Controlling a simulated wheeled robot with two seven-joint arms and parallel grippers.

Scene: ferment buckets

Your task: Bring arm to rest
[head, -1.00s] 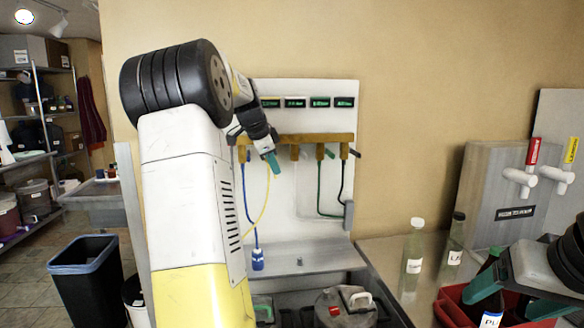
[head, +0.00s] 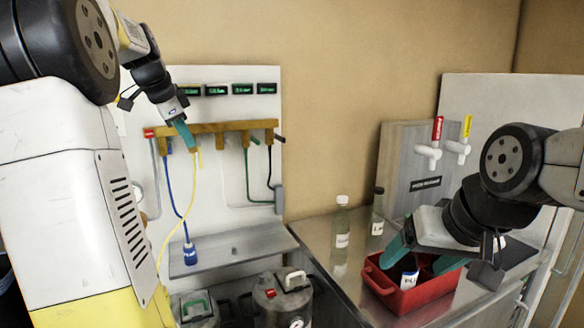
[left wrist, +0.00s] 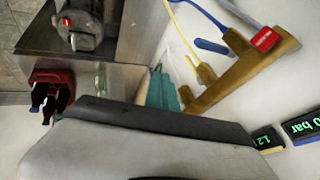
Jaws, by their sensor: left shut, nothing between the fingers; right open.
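My left gripper (head: 185,133), with teal fingers, is shut and empty. In the head view it overlaps the left part of the brown valve manifold (head: 232,126) on the white wall panel, just above the yellow hose (head: 178,220). I cannot tell whether it touches. In the left wrist view, its teal fingers (left wrist: 161,90) show beside the manifold (left wrist: 235,75) and the yellow hose (left wrist: 187,38). My right gripper (head: 422,256) is open above the red crate (head: 408,297). A labelled bottle (head: 409,272) stands in the crate between its fingers.
A tap tower with red and yellow handles (head: 412,180) stands behind. Lidded metal vessels (head: 282,300) are below the panel's shelf (head: 230,252). A blue hose (head: 172,195) hangs at the panel's left.

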